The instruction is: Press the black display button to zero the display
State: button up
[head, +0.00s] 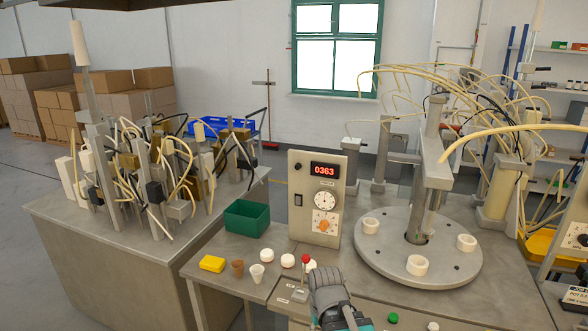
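A grey upright instrument panel (307,228) stands on the bench in the middle of the head view. Its display (325,169) shows red digits that read 0363. My gripper (328,283) is dark grey and shows at the bottom middle, in front of and below the panel, apart from the button. Its fingertips cannot be made out, so its opening is unclear.
A red-topped lever (304,262) stands just left of my gripper. A round turntable (375,262) with white cups is to the right. Hoses hang over the right side.

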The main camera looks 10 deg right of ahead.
grip_shut()
dwell(1.1)
